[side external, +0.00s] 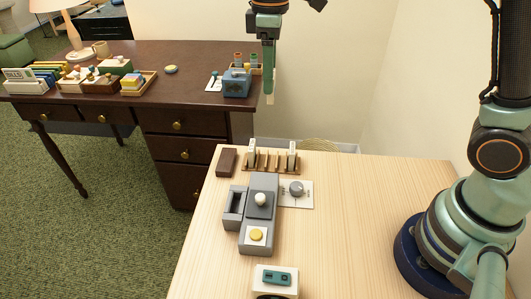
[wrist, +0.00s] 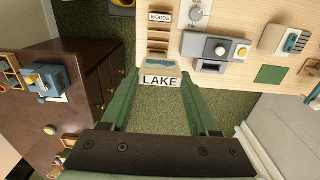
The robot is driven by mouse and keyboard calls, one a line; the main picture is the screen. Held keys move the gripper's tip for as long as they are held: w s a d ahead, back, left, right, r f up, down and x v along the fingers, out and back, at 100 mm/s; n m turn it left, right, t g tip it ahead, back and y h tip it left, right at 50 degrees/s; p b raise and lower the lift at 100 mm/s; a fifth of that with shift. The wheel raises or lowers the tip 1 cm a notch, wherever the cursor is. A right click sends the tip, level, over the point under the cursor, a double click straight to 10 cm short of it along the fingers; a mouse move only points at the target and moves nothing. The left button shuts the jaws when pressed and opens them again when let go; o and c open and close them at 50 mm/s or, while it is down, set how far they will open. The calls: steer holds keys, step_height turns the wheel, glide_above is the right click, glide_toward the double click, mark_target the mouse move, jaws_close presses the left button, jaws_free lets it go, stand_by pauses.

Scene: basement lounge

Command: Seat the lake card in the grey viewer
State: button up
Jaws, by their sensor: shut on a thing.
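My gripper (side external: 269,90) is raised well above and behind the card rack, with its fingers pointing down. In the wrist view its two green fingers (wrist: 160,98) are shut on the lake card (wrist: 160,82), whose white label reads LAKE. In the side view only a pale piece shows at the fingertips. The grey viewer (side external: 262,183) stands on the light table, with a white knob and a yellow button on top. A dark recess (side external: 234,204) lies along its left side. The viewer also shows in the wrist view (wrist: 196,46), apart from the held card.
A wooden rack (side external: 271,168) holds a card at each end; one label reads WOODS (wrist: 160,17). A brown block (side external: 227,162) and a grey dial (side external: 296,188) are nearby. A teal-topped device (side external: 277,277) is at the front. A dark desk (side external: 190,85) stands behind.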

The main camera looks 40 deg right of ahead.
steer(key=s+a+r, duration=0.1)
steer(key=s+a, duration=0.2)
steer(key=a, duration=0.4)
steer(key=s+a, duration=0.4)
steer(key=a, duration=0.4)
steer(key=shift+w+f, duration=0.1)
steer(key=shift+f, duration=9.6)
steer(key=shift+f, duration=0.1)
steer(key=o, duration=1.3)
